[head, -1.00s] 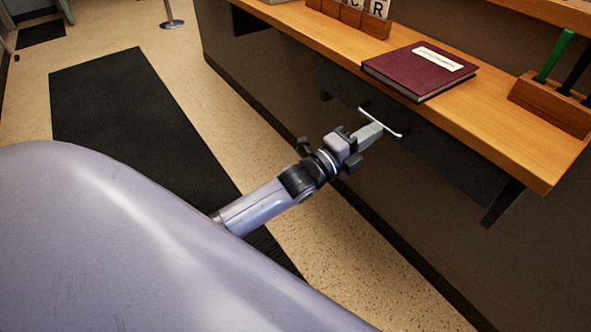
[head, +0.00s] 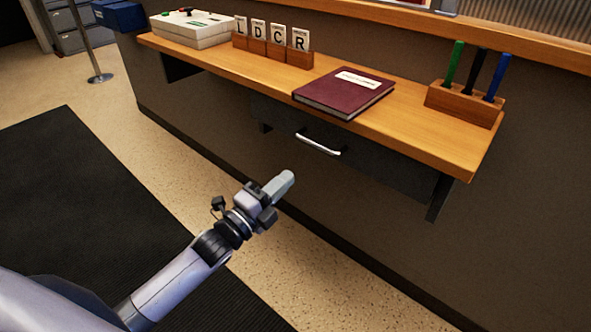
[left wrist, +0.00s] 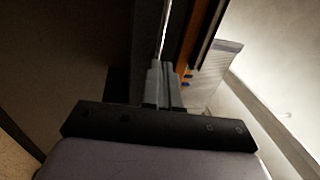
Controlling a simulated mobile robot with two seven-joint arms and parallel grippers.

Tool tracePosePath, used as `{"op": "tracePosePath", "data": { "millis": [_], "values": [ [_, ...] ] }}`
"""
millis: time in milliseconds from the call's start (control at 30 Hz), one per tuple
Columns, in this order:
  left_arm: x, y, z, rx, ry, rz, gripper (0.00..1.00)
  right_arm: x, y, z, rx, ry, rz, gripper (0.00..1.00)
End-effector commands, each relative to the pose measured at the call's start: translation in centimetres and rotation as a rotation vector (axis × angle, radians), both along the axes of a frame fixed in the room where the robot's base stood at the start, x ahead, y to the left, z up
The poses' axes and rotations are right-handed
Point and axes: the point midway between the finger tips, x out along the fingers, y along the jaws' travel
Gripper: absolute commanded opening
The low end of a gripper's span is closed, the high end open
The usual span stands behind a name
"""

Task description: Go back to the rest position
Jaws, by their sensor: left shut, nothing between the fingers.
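My left gripper (head: 284,181) is shut and empty in the head view. It is in the air in front of the counter, below and to the left of the drawer handle (head: 318,145) and apart from it. In the left wrist view the shut fingers (left wrist: 163,85) point toward the dark drawer front and the counter edge. The dark drawer (head: 375,160) under the counter looks closed. My right gripper does not show in either view.
The wooden counter (head: 225,62) bears a maroon book (head: 335,98), a pen holder (head: 462,104) with several pens, letter cards in a wooden rack (head: 270,50) and a pale box (head: 192,30). A dark mat (head: 70,190) lies on the open floor at left.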

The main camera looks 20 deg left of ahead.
Motion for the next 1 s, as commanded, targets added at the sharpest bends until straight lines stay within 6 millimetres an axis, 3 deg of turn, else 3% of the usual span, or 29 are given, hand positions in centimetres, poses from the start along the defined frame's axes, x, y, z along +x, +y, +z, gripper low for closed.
{"op": "tracePosePath", "data": {
  "millis": [300, 667, 867, 1000],
  "values": [
    [-3.7, 1.4, -0.8, 0.0, 0.001, 0.0, 0.0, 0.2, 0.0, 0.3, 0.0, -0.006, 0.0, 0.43],
    [-4.7, 1.5, -0.9, -0.034, 0.035, 0.002, 0.0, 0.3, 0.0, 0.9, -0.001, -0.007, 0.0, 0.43],
    [-8.4, 0.8, -2.8, -0.353, 0.338, 0.045, 0.0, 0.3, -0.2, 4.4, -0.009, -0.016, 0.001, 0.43],
    [-13.2, 0.1, -4.8, -0.697, 0.633, 0.146, 0.0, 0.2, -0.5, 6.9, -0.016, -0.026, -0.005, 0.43]
  ]
}}
